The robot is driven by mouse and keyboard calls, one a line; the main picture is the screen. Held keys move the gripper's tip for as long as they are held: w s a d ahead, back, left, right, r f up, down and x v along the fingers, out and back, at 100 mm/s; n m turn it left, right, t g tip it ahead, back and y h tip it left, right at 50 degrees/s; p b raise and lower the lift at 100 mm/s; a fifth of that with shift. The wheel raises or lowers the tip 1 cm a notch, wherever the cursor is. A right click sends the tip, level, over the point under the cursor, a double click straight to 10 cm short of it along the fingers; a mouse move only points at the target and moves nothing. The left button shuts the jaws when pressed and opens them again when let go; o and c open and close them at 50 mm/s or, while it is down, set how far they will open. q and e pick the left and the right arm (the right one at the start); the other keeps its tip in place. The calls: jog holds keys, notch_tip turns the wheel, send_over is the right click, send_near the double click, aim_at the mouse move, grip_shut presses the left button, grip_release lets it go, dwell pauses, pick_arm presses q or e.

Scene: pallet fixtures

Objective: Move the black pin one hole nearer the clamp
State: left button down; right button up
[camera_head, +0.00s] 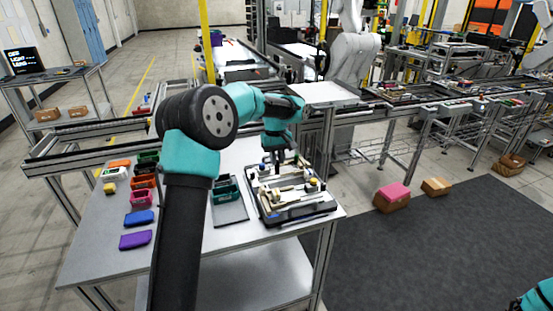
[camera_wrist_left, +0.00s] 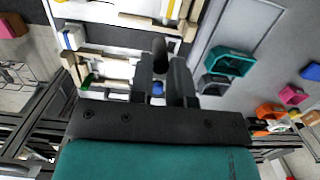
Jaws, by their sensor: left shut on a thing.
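The pallet fixture (camera_head: 294,214) is a dark tray with pale bars and blocks, on the right part of the table. It also shows in the left wrist view (camera_wrist_left: 100,40). My left gripper (camera_head: 281,164) points down over the fixture's far part. In the left wrist view its fingers (camera_wrist_left: 165,72) are shut on the black pin (camera_wrist_left: 159,48), a dark rounded rod. I cannot tell whether the pin's lower end sits in a hole. The holes and the clamp are not clear. A teal piece of my right arm shows at the lower right corner; its fingers are not clear.
A grey tray with a dark green bin (camera_head: 224,191) lies left of the fixture. It also shows in the wrist view (camera_wrist_left: 230,62). Coloured bins and blocks, such as a purple one (camera_head: 135,240), stand farther left.

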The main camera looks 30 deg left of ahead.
aim_at(277, 174)
pick_arm(q)
jog(key=shift+f, duration=0.15)
jog(key=shift+f, duration=3.7)
jog(key=shift+f, duration=0.95)
jog(key=c, duration=1)
grip_release()
notch_tip(277, 174, up, 17)
jog(key=w+a, duration=0.1)
jog(key=shift+w+a+r, duration=0.15)
jog(key=shift+w+a, duration=0.05)
jog(key=shift+a, duration=0.05)
